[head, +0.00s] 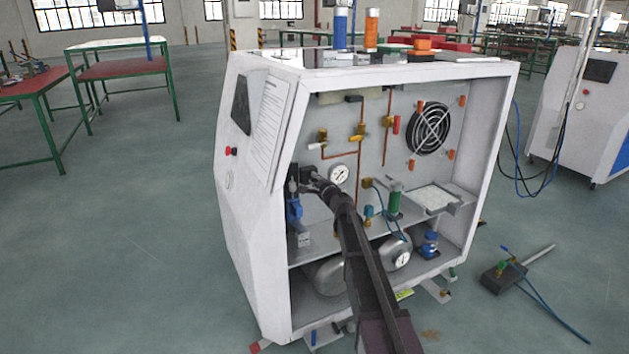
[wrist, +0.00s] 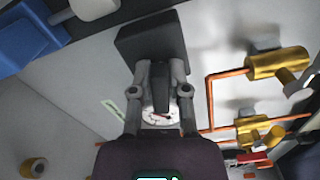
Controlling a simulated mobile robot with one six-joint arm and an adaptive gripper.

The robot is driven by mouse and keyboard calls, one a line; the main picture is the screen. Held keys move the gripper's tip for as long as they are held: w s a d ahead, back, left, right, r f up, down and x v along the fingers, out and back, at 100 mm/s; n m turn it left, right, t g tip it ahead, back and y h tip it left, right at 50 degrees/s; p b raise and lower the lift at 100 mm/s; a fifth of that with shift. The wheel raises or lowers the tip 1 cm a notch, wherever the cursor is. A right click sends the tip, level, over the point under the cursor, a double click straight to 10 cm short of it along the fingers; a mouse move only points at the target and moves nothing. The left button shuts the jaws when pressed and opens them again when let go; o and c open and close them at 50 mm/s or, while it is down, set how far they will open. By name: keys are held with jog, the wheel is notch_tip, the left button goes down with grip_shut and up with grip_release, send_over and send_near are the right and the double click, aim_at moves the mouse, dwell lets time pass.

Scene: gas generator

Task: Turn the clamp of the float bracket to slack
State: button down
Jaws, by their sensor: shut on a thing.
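My gripper (head: 322,184) reaches into the open front of the white generator cabinet, at the left of its interior. In the wrist view its two fingers (wrist: 161,72) are shut on a narrow dark piece that stands out from a black block (wrist: 150,42). The piece appears to be the clamp of the float bracket. The block also shows in the head view (head: 307,172), just past the fingertips and above a blue part (head: 294,208). The fingers hide part of the clamp, and I cannot tell how tight it is.
A round gauge (head: 339,176) sits on the back panel close behind my gripper. Copper pipes with brass valves (head: 357,138) run to the right of it. A fan (head: 429,129) is at the upper right. The cabinet's left wall (head: 245,230) is close to the gripper.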

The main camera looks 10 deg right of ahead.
jog(key=shift+f+n, duration=0.15)
jog(key=shift+n, duration=1.35)
jog(key=c, duration=0.6)
grip_release()
jog(key=shift+s, duration=0.1)
jog(key=v, duration=1.1)
jog(key=shift+s, duration=0.35)
jog(key=shift+d, duration=0.1)
